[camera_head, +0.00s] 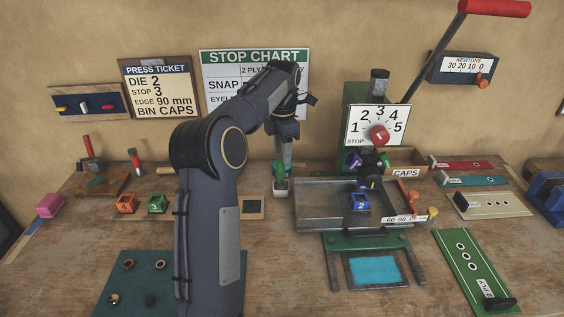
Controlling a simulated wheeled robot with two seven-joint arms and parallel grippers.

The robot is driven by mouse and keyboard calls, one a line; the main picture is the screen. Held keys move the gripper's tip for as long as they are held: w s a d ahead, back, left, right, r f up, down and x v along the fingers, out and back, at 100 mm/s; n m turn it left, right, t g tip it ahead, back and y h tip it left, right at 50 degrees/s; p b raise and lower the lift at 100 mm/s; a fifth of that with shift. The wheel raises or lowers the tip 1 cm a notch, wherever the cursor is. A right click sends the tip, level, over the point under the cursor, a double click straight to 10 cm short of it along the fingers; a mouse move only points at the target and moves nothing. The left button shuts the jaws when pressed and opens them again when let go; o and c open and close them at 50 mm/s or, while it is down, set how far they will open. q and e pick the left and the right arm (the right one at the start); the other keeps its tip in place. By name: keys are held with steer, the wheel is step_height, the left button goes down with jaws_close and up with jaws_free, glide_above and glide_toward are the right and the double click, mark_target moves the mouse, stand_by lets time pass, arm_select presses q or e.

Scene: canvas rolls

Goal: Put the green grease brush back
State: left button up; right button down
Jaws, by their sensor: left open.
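A small green item (280,170), which looks like the green grease brush, stands upright at a small whitish holder (280,187) in the middle of the table, left of the grey tray. My left gripper (286,163) points down right above and beside it. The gripper is open, and its fingers are small and partly merge with the green item, so I cannot tell whether they touch it. My left arm hides part of the table and wall behind it. My right gripper is not in view.
The green press (362,100) with its red-handled lever stands right of the gripper, behind the grey tray (318,217) that holds a blue die block (360,202). A small dark pad (252,207) lies left of the tray. Orange (127,204) and green (157,203) blocks stand further left.

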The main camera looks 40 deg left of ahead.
arm_select(q)
step_height(320, 180, up, 6)
steer(key=shift+p, duration=0.55)
steer(key=shift+s+d+r, duration=0.1)
steer(key=shift+r, duration=0.05)
steer(key=s+d+r+m+t+h, duration=0.2)
steer(key=s+d+m+t, duration=0.1)
steer(key=s+d+m, duration=1)
steer(key=s+d+f+m+t+h, duration=0.1)
steer(key=s+d+f+m, duration=0.4)
steer(key=s+m, duration=0.3)
steer(key=s+d+f+m+t, duration=0.1)
steer(key=s+d+f+m, duration=0.4)
steer(key=s+m, duration=0.3)
steer(key=shift+s+d+f+t+h, duration=0.3)
steer(key=shift+f+h, duration=0.1)
steer(key=shift+f, duration=0.35)
